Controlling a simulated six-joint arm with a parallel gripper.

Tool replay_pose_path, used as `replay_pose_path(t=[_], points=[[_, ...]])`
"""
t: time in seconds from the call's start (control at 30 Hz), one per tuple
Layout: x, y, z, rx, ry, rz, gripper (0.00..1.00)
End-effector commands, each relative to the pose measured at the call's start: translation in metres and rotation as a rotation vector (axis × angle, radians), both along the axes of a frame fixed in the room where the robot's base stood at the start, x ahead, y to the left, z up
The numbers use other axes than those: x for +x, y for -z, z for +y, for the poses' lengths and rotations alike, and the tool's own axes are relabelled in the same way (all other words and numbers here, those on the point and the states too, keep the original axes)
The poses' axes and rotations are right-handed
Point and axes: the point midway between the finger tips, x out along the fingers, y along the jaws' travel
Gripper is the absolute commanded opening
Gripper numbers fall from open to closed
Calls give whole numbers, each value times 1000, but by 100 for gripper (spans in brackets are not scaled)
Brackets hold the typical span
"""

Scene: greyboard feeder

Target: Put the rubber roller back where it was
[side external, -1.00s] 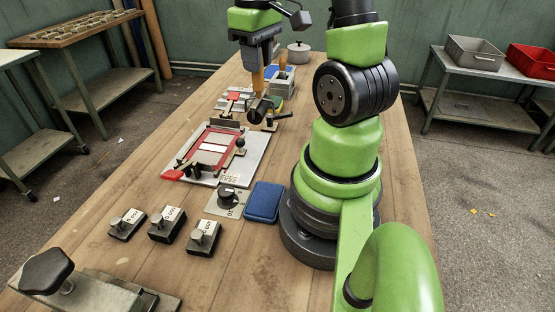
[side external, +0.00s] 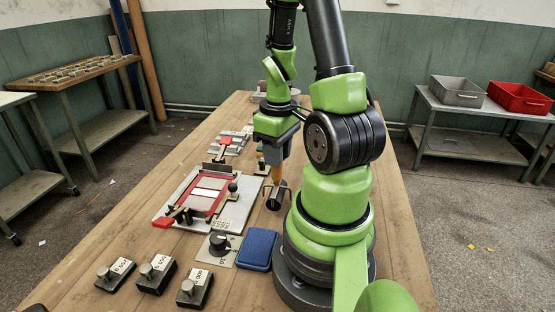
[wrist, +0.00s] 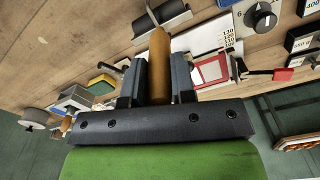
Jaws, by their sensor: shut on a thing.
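The rubber roller (side external: 275,201) has a dark cylinder, a wire frame and an orange-brown handle. My gripper (side external: 280,167) points down and is shut on the handle, with the roller hanging below it. In the wrist view the handle (wrist: 159,65) stands between the two dark fingers of my gripper (wrist: 158,85), and the dark cylinder (wrist: 162,20) lies beyond. The roller is at the right side of the feeder plate (side external: 232,207), low over the wooden table. I cannot tell whether it touches the table.
A red-framed board (side external: 207,190) sits on the feeder plate. A blue pad (side external: 259,249), a dial (side external: 219,243) and several labelled weights (side external: 155,274) stand nearer the camera. A pot (wrist: 33,117) and a yellow-green block (wrist: 101,84) stand farther back. Bare table lies along the left edge.

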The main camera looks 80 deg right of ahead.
Motion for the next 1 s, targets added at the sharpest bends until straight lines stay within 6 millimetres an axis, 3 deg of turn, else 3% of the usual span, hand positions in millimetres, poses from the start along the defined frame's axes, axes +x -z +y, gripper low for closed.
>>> replay_pose_path(t=[0.13, 0.53, 0.57, 0.67, 1.0], points=[[-1, 15, 1, 4, 0, 4, 0], [0, 21, 0, 1, 0, 1, 0], [0, 21, 0, 0, 0, 1, 26], [0, 21, 0, 0, -1, 0, 49], [0, 19, 0, -1, -1, 0, 50]])
